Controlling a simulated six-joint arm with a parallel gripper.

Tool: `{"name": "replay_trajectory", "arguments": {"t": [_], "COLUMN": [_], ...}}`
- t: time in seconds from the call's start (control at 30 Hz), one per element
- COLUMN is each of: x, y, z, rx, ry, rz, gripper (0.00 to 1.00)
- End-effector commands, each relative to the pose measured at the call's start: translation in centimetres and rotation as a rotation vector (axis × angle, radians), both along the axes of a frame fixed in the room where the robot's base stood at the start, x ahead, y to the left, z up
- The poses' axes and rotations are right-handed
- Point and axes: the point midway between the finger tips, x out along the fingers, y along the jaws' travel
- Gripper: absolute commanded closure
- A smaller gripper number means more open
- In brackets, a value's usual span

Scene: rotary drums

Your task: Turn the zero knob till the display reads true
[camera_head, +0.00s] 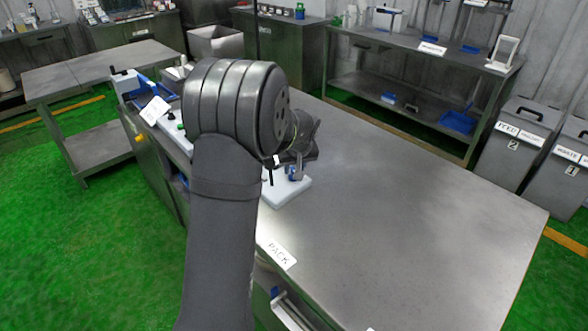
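My arm reaches over the steel table, and its large dark joint blocks much of the view. My gripper (284,168) is at the table's left part, close above a white-based device (288,190). Its fingers are small and dark here, and I cannot tell whether they are open or touching anything. A small blue and grey part (294,173) stands on the device beside the gripper. I cannot make out the zero knob or a display; they may be hidden behind my arm or too small to see.
The steel table (420,225) is clear to the right of the device. A "PACK" label (277,254) lies near its front edge. Blue and white equipment (140,90) stands at the table's far left end. Grey bins (517,143) stand beyond the right side.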

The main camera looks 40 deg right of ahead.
Motion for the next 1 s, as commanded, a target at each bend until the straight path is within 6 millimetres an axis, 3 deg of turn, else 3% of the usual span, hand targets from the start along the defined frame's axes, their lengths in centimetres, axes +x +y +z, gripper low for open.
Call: {"name": "replay_trajectory", "arguments": {"t": [0.4,0.6,0.8,1.0], "x": [-3.4,-4.7,-5.3,-5.4], "y": [1.7,2.4,2.7,2.8], "z": [9.2,12.7,14.3,14.6], "rx": [-0.004,-0.003,-0.001,0.000], "ry": [-0.002,-0.001,0.000,0.000], "rz": [-0.002,-0.001,0.000,0.000], "gripper": [0.65,0.65,0.65,0.65]}}
